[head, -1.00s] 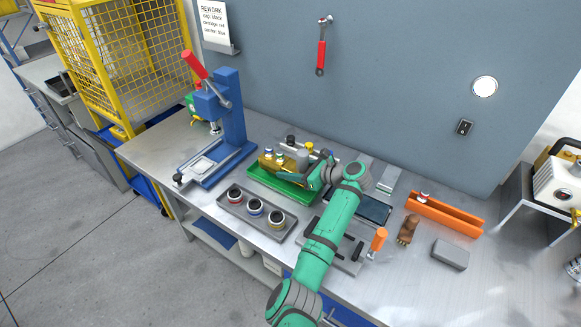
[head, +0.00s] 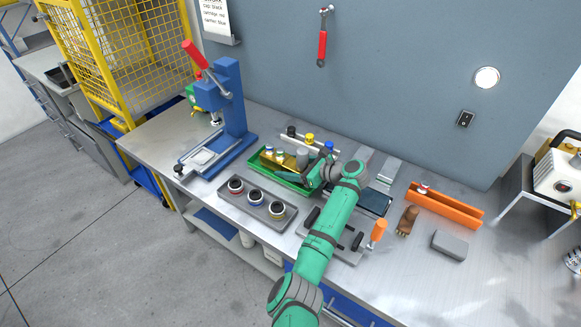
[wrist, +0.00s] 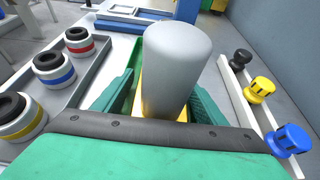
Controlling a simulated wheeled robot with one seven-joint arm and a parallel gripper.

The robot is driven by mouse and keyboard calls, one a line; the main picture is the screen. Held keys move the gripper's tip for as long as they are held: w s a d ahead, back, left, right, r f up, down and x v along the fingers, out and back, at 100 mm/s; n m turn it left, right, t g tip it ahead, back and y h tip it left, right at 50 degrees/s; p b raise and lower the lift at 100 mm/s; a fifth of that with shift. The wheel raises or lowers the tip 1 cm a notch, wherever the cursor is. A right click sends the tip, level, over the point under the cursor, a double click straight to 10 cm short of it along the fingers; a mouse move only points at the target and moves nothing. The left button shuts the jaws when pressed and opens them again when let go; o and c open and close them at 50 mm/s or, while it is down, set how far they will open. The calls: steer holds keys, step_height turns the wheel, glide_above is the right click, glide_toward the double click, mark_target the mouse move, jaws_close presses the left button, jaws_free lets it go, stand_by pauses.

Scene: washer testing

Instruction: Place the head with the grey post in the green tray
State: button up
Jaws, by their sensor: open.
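The head with the grey post shows in the wrist view as an upright grey cylinder (wrist: 175,65) on a yellow base. My open gripper (wrist: 163,105) has one finger on each side of the post; whether they touch it is unclear. In the head view the grey post (head: 303,157) stands at the right of gold-yellow bodies in the green tray (head: 257,178). My gripper (head: 300,178) is low over the tray's right part. The base's contact with the tray floor is hidden by my gripper.
A grey tray (head: 225,197) with several banded round parts lies in front. A rail behind holds a black cap (wrist: 240,58), a yellow cap (wrist: 260,88) and a blue cap (wrist: 290,138). A blue press (head: 232,110) stands left, an orange channel (head: 445,206) right.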

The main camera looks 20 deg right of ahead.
steer(key=shift+v, duration=3.8)
steer(key=shift+r, duration=0.15)
steer(key=shift+w, duration=0.1)
